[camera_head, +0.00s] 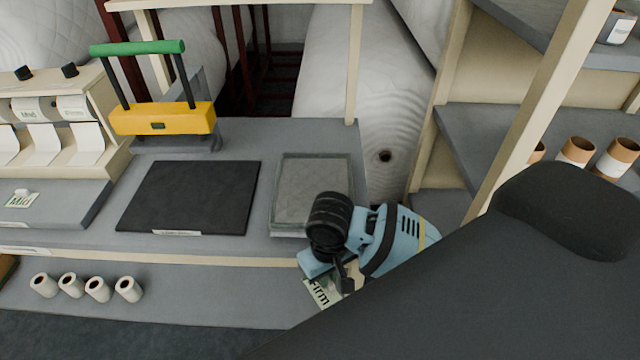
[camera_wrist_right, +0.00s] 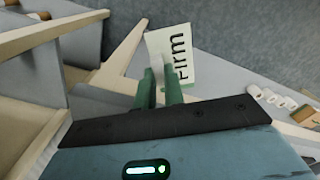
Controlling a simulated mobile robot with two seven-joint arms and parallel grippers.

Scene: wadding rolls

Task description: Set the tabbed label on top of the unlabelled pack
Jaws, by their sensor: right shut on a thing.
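The tabbed label (camera_head: 320,292) is a pale card printed "Firm". In the right wrist view the label (camera_wrist_right: 183,55) sticks out from between the green fingertips of my right gripper (camera_wrist_right: 160,80). My right gripper (camera_head: 338,279) is shut on it, in front of the counter's front edge, below the shallow clear-rimmed tray in the picture. The gripper hides part of the label. I cannot pick out an unlabelled pack for certain in either view. My left gripper is not in view.
A dark mat (camera_head: 190,197) and the grey tray (camera_head: 312,188) lie on the counter. A yellow device with a green handle (camera_head: 160,118) stands behind the mat. Another label, "Mid" or similar (camera_head: 22,200), lies at left. Small rolls (camera_head: 98,289) sit on the lower shelf. Shelving posts rise at right.

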